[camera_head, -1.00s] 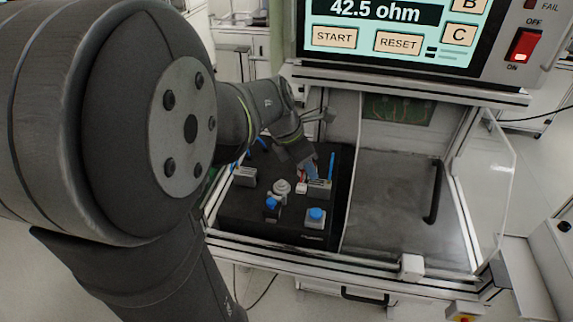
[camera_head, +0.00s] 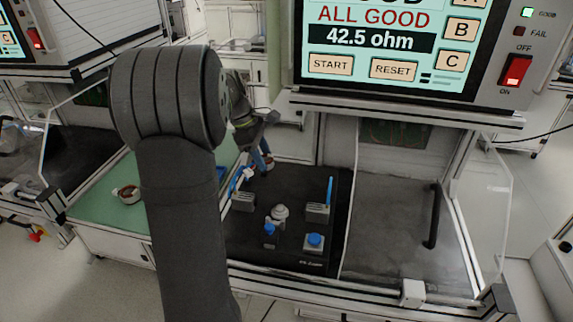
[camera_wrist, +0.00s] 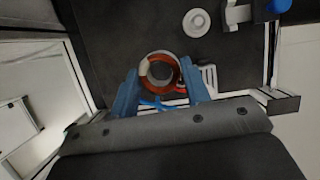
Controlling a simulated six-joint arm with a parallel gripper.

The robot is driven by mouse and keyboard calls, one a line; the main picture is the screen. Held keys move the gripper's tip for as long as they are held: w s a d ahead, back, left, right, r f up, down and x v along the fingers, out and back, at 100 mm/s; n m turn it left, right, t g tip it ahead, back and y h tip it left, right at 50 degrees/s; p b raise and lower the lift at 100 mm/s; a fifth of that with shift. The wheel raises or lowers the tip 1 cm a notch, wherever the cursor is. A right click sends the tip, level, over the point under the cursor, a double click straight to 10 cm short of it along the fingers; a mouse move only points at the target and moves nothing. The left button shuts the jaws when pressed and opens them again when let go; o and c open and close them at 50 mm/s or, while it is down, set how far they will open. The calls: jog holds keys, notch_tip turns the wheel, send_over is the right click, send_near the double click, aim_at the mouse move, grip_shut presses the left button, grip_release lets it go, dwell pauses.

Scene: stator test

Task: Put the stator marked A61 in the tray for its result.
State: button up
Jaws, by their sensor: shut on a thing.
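The stator (camera_wrist: 160,70), a ring with a pale rim and orange-copper windings, is between the blue fingers of my gripper (camera_wrist: 160,88) in the wrist view. The fingers are shut on it, one on each side; blue and red leads show beside it. In the head view my gripper (camera_head: 264,162) hangs over the back left of the black test plate (camera_head: 290,255), with the stator small and partly hidden. No A61 mark is readable. The tester screen (camera_head: 372,40) reads ALL GOOD and 42.5 ohm, and the green GOOD lamp (camera_head: 527,13) is lit.
The plate carries a grey post (camera_head: 279,214), two blue-topped buttons (camera_head: 314,241) and grey blocks with blue levers (camera_head: 318,210). Another ring part (camera_head: 127,193) lies on a green surface (camera_head: 105,212) at left, partly behind my arm. A clear door (camera_head: 490,200) stands at right.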

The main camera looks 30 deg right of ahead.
jog(key=w+a+f+m+g+y, duration=0.1)
jog(key=w+a+f+m, duration=0.3)
jog(key=w+a, duration=0.4)
jog(key=w+a+f+m+y, duration=0.1)
jog(key=w+a+f+m, duration=0.25)
jog(key=w+a, duration=0.5)
jog(key=shift+w+d+f, duration=0.2)
jog(key=shift+d+f, duration=0.15)
jog(key=shift+f, duration=0.55)
jog(key=shift+w+d+f, duration=0.25)
jog(key=shift+d+f, duration=0.05)
jog(key=shift+f, duration=0.55)
jog(key=shift+w+d+f, duration=0.2)
jog(key=shift+d+f, duration=0.15)
jog(key=shift+f, duration=0.55)
jog(key=shift+f, duration=0.3)
jog(key=shift+f, duration=0.7)
jog(key=shift+f, duration=0.4)
jog(key=o, duration=1.2)
jog(key=v, duration=1.7)
jog(key=shift+d+r, duration=0.15)
